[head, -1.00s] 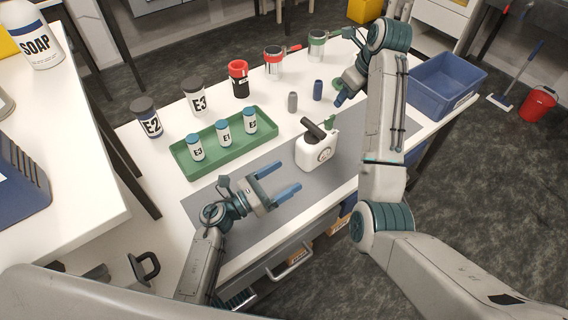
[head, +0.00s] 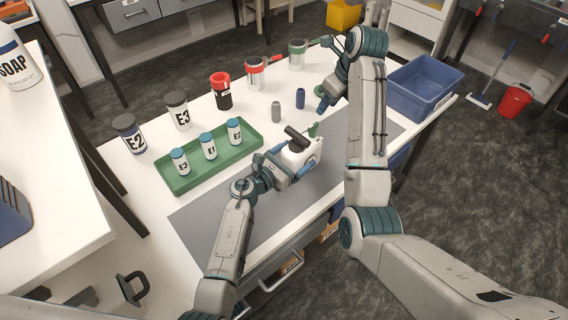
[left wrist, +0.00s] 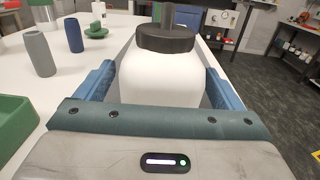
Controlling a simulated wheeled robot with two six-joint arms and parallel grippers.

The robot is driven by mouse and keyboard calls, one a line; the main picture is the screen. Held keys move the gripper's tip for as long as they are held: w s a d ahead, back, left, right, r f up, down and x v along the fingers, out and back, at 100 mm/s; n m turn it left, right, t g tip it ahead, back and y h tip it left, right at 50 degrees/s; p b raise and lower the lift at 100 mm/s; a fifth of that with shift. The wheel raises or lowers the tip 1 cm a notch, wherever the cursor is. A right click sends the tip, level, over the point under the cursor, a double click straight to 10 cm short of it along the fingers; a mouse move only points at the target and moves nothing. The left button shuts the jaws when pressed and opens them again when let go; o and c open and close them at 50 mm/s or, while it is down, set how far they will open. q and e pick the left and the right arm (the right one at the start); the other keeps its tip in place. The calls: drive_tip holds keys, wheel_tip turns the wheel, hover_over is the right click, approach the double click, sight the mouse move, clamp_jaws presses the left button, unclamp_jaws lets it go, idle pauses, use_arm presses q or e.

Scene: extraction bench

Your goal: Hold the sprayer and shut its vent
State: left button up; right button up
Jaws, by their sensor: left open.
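I cannot make out the vent's state. My right gripper (head: 327,103) hangs above the table behind the sprayer, apart from it; its fingers are too small and edge-on to read.
A green tray (head: 186,186) with several small labelled bottles lies left of the sprayer. A grey vial (head: 276,112) and a blue vial (head: 300,98) stand behind it. Jars line the back edge. A blue bin (head: 425,90) is at right. The front mat is clear.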

use_arm(q)
drive_tip(key=shift+w+d, duration=0.4)
drive_tip(key=c, duration=1.3)
